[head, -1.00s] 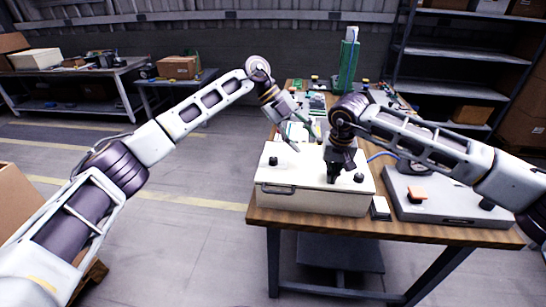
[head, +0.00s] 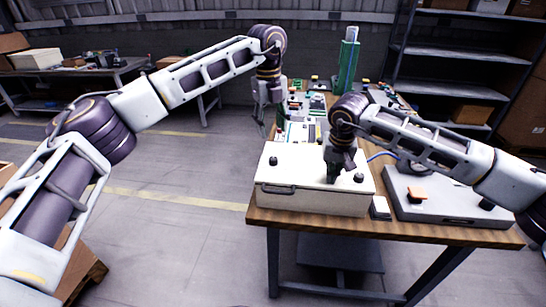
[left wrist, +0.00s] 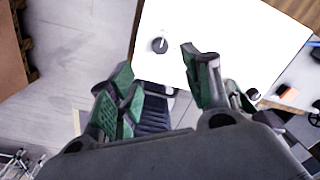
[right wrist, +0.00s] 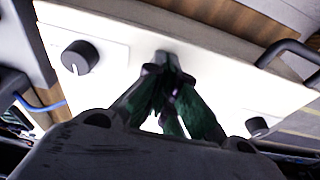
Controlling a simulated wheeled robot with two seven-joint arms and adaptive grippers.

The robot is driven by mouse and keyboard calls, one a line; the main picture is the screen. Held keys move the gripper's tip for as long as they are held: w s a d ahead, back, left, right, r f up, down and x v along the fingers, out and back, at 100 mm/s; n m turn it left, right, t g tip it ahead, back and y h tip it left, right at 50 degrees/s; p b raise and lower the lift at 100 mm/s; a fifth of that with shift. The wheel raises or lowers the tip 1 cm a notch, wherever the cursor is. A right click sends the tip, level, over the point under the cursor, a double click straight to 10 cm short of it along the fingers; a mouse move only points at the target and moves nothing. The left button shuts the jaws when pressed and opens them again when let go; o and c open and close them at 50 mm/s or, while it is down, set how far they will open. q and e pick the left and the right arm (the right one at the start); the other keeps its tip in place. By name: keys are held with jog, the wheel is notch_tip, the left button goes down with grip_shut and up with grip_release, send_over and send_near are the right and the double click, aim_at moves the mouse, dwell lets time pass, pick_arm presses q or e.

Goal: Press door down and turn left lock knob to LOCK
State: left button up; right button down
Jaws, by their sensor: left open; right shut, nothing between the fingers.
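The white box (head: 310,203) has a flat lid, the door (head: 305,160), which looks down. The left lock knob (head: 273,160) is black and round; in the left wrist view (left wrist: 160,45) it carries a pale line. The right knob (head: 358,178) also shows in the right wrist view (right wrist: 80,57). My left gripper (head: 270,128) is open and empty, in the air above and behind the left knob. Its fingers (left wrist: 160,72) show apart in the left wrist view. My right gripper (head: 333,180) is shut and empty, fingertips down at the lid between the knobs; contact looks likely.
A black handle (head: 278,188) is on the box's front. A grey unit (head: 450,208) with an orange piece stands to the right on the wooden table (head: 400,236).

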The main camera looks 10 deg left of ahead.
aim_at(273, 159)
pick_arm(q)
jog(key=shift+f, duration=0.15)
jog(key=shift+w+d+f, duration=0.1)
jog(key=shift+d+f, duration=0.05)
jog(key=shift+f, duration=2.8)
jog(key=shift+w+d+f, duration=0.1)
jog(key=shift+f, duration=2.8)
jog(key=shift+c, duration=0.2)
jog(key=c, duration=1)
